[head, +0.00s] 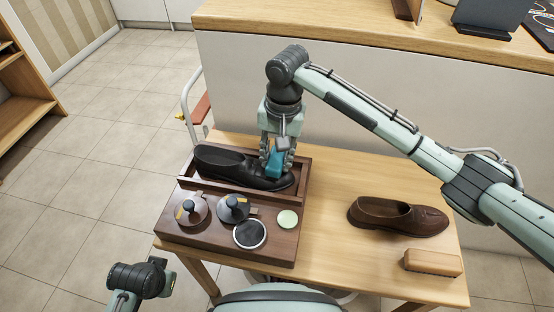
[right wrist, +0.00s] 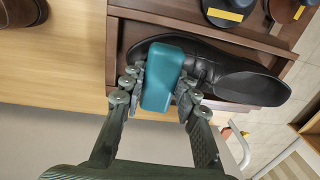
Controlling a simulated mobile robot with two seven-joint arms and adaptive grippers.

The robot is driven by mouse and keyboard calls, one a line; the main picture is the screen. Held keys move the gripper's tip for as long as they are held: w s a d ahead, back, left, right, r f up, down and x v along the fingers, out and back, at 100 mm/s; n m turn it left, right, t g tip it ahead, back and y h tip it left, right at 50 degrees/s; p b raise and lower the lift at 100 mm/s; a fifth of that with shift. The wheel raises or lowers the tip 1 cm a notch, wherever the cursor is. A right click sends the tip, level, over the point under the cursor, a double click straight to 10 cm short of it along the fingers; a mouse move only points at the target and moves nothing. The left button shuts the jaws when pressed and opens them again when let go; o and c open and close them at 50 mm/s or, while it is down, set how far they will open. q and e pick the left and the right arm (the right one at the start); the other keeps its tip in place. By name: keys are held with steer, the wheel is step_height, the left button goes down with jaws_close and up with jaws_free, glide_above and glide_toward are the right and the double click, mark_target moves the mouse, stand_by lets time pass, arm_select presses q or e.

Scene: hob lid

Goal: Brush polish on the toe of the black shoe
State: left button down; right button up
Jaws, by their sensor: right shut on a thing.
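The black shoe (head: 228,167) lies in a dark wooden tray (head: 306,172), opening to the left and toe to the right in the head view. My right gripper (head: 277,158) is shut on a teal block-shaped thing (right wrist: 163,76), one finger on each side. It is over the front part of the shoe, and in the right wrist view (right wrist: 158,98) the teal thing overlaps the shoe's toe end. I cannot tell whether it touches the leather; its underside is hidden. Part of my left arm's end (head: 150,280) shows low at left; its fingers cannot be made out.
On the dark board in front sit two knobbed round pieces (head: 236,207), an open tin with dark contents (head: 249,233) and a pale green disc (head: 287,219). A brown shoe (head: 398,217) and a wooden block brush (head: 432,263) lie on the right. The table between is bare.

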steer(key=shift+s+d+r, duration=0.1)
steer(key=shift+d+r, duration=0.05)
steer(key=shift+r, duration=1.35)
steer(key=shift+d+r, duration=0.1)
steer(key=shift+r, duration=1.35)
steer(key=shift+f, duration=0.1)
